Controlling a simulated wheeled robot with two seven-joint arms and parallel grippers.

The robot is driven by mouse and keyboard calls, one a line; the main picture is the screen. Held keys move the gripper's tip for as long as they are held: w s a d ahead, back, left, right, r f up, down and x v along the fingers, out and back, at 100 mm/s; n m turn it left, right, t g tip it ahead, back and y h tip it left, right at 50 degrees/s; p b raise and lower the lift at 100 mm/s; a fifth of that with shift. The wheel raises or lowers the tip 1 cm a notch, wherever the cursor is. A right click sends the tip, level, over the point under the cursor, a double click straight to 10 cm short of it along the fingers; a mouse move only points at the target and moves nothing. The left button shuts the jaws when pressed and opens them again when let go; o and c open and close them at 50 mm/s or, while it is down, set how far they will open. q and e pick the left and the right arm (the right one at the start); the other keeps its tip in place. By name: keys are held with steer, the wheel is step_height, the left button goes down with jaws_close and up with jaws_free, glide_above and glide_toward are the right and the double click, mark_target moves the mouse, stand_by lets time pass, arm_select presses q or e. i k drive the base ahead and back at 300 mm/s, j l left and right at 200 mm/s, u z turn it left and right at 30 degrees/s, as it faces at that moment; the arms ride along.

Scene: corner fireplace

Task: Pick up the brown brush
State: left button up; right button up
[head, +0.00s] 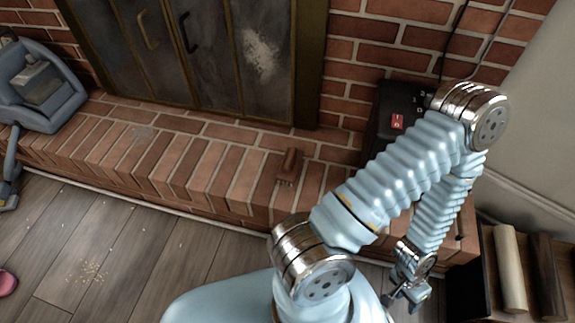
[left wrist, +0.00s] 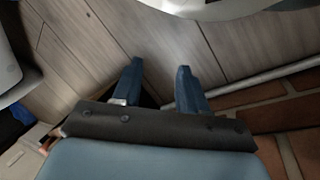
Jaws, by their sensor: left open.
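The brown brush (head: 289,166) lies on the brick hearth ledge in front of the fireplace doors, near the middle of the head view. It is not visible in the left wrist view. My left gripper (head: 408,292) hangs low in front of the hearth, to the right of the brush and well apart from it, partly hidden by my own arm. In the left wrist view its two blue fingers (left wrist: 158,82) are spread with nothing between them, over the wooden floor. My right gripper is not in view.
The brick hearth (head: 190,165) runs across the view. A black case (head: 390,125) with a red label stands behind my arm. A blue-grey vacuum-like machine (head: 50,108) sits at left. Crumbs (head: 90,272) lie on the floor.

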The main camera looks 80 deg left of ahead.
mark_target(289, 170)
steer(key=k+l+u, duration=0.1)
steer(key=u, duration=2.2)
steer(key=k+l+u, duration=0.2)
